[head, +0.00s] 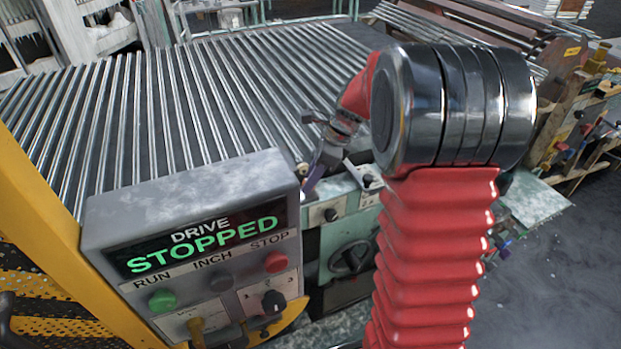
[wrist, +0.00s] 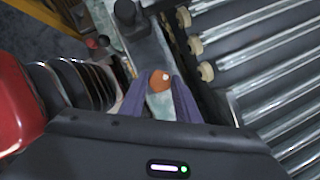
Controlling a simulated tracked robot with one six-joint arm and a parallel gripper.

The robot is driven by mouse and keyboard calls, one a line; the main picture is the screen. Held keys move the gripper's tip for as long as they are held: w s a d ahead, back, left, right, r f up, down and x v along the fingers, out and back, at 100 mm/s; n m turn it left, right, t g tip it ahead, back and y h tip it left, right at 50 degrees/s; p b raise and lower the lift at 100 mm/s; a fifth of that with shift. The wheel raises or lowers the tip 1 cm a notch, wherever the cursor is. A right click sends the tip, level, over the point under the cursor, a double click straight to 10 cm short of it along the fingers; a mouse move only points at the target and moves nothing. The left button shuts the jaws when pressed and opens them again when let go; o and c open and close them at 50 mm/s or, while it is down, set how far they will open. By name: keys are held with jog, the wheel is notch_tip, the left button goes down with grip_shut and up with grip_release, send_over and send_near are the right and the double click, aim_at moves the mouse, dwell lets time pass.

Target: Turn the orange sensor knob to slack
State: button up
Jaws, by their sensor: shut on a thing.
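The orange sensor knob (wrist: 159,83) shows in the wrist view, between the two purple fingers of my gripper (wrist: 158,92). The gripper is shut on it. A small pale mark shows on the knob's face, towards the upper right. In the head view my gripper (head: 307,187) points down at the near edge of the roller table, behind the drive panel. The knob cannot be made out there. Any lettering around the knob is too small or hidden to read.
The drive panel (head: 195,245) reads "DRIVE STOPPED" and has green, dark and red buttons. A green cabinet with a black rotary switch (head: 350,258) stands to its right. The roller table (head: 190,110) spreads behind. Open floor (head: 565,270) lies at right.

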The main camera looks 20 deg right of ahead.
jog(key=n+g, duration=0.1)
jog(key=n, duration=0.1)
jog(key=n+g, duration=0.1)
jog(key=n, duration=0.4)
jog(key=shift+w+d+g+y, duration=0.1)
jog(key=shift+w+g+y, duration=0.2)
jog(key=shift+g, duration=0.1)
jog(key=n, duration=0.2)
jog(key=n+g, duration=0.1)
jog(key=n, duration=0.1)
jog(key=n+g, duration=0.1)
jog(key=n, duration=0.1)
jog(key=shift+w+n+h, duration=0.25)
jog(key=shift+n+h, duration=0.05)
jog(key=shift+h, duration=0.1)
jog(key=n, duration=0.2)
jog(key=n+g+h, duration=0.1)
jog(key=n, duration=0.1)
jog(key=n+h, duration=0.1)
jog(key=n, duration=0.1)
jog(key=shift+w+a+g, duration=0.1)
jog(key=shift+a+g, duration=0.2)
jog(key=n+h, duration=0.1)
jog(key=n, duration=0.1)
jog(key=n+h, duration=0.1)
jog(key=n, duration=0.2)
jog(key=shift+a, duration=0.15)
jog(key=shift+n, duration=0.4)
jog(key=o, duration=1)
